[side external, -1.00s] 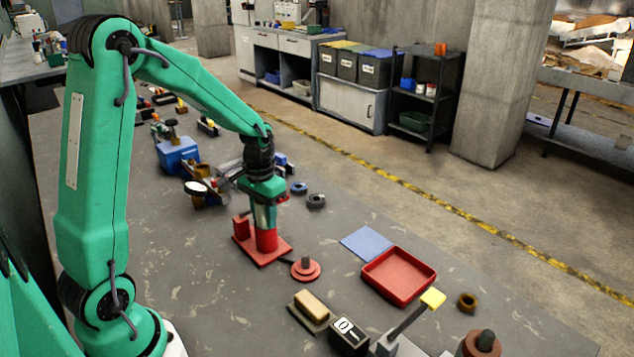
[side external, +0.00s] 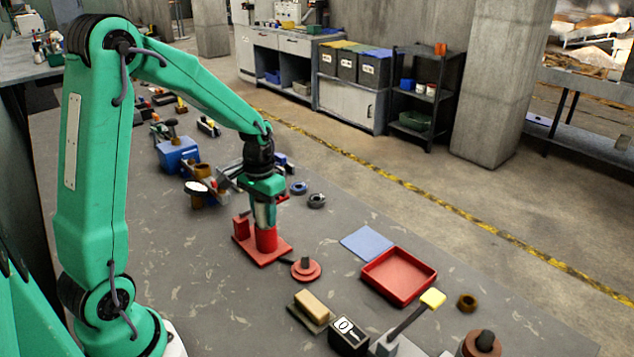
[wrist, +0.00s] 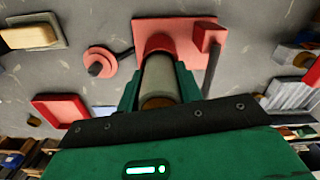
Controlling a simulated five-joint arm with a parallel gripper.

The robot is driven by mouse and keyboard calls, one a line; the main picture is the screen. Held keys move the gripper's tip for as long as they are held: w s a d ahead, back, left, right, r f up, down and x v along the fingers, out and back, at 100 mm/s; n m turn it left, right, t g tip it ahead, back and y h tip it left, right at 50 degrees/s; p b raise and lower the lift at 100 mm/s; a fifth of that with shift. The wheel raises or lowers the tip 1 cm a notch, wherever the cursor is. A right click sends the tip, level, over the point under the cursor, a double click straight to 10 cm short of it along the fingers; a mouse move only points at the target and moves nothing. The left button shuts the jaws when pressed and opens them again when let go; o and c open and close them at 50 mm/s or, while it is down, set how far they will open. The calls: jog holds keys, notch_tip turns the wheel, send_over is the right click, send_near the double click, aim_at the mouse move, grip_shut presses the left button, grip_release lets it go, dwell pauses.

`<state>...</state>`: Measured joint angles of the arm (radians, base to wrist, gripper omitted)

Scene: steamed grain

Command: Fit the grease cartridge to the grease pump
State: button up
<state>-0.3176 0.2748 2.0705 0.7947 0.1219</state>
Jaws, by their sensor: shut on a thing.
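The grease pump (side external: 266,240) is red, with a flat base plate, an upright round barrel and a block on one corner. It stands on the bench below my gripper, and its red plate (wrist: 175,28) shows at the top of the wrist view. The grease cartridge (wrist: 161,76) is a grey cylinder with a brownish end. My gripper (wrist: 158,85) is shut on it, one green finger on each side. In the side view my gripper (side external: 264,206) points down over the barrel. The cartridge's lower end meets the red barrel mouth; how deep it sits is hidden.
A red disc with a dark knob (side external: 306,269) lies right of the pump. Further right are a red tray (side external: 399,277), a blue sheet (side external: 367,243), a tan block (side external: 312,305) and a yellow-tipped lever (side external: 432,298).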

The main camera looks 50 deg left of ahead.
jog(key=shift+f, duration=0.3)
jog(key=shift+r, duration=0.35)
dwell(0.8)
jog(key=o, duration=1.1)
notch_tip(320, 180, up, 7)
jog(key=shift+r, duration=0.4)
jog(key=shift+d+r, duration=0.1)
